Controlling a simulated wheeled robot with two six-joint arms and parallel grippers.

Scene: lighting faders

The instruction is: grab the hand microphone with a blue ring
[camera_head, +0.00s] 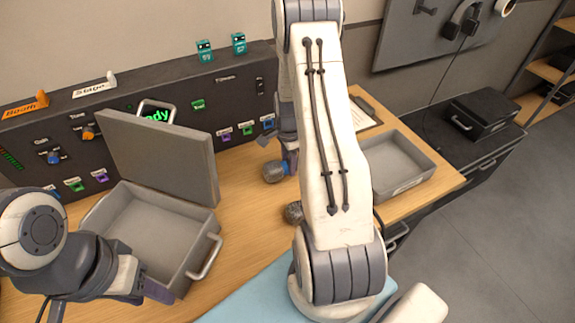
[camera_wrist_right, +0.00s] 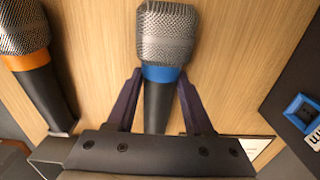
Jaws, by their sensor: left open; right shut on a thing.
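The hand microphone with a blue ring (camera_wrist_right: 168,30) has a silver mesh head and a dark handle. In the right wrist view my right gripper (camera_wrist_right: 160,80) has a purple finger on each side of it just below the ring, shut on it. In the head view the microphone's mesh head (camera_head: 273,172) shows above the wooden table, left of my right arm, which hides much of that gripper. A microphone with an orange ring (camera_wrist_right: 24,62) lies to the left in the wrist view. My left gripper (camera_head: 143,290) is open and empty by the grey case, partly hidden.
An open grey case (camera_head: 150,225) with raised lid stands on the left of the table. A dark fader panel (camera_head: 225,95) runs along the back. A grey tray (camera_head: 395,165) is at the right. Another mesh head (camera_head: 293,212) shows beside my right arm.

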